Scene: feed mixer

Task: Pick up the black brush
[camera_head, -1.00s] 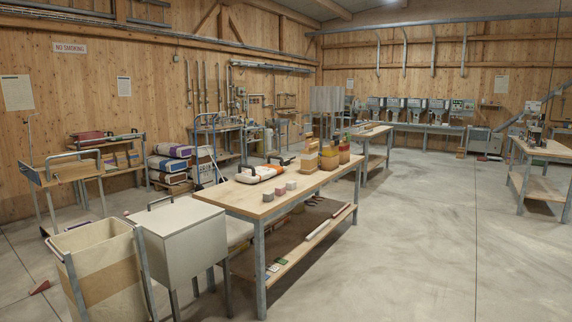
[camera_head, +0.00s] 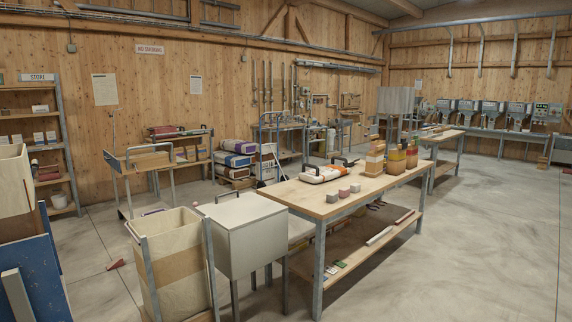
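I cannot make out a black brush for certain in the head view. The wooden-topped table (camera_head: 300,196) in the middle holds an orange and white item (camera_head: 322,174) with dark parts beside it, too small to identify. Small grey and pinkish blocks (camera_head: 344,194) lie near its front edge. Containers with red, yellow and brown contents (camera_head: 394,160) stand toward its far end. Neither of my grippers is in view.
A tan bin (camera_head: 172,232) and a pale box on legs (camera_head: 245,235) stand before the table. A STORE shelf (camera_head: 66,150) and a blue panel (camera_head: 36,270) are at the left. A small red object (camera_head: 115,264) lies on the floor. Open floor (camera_head: 470,240) spreads at the right.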

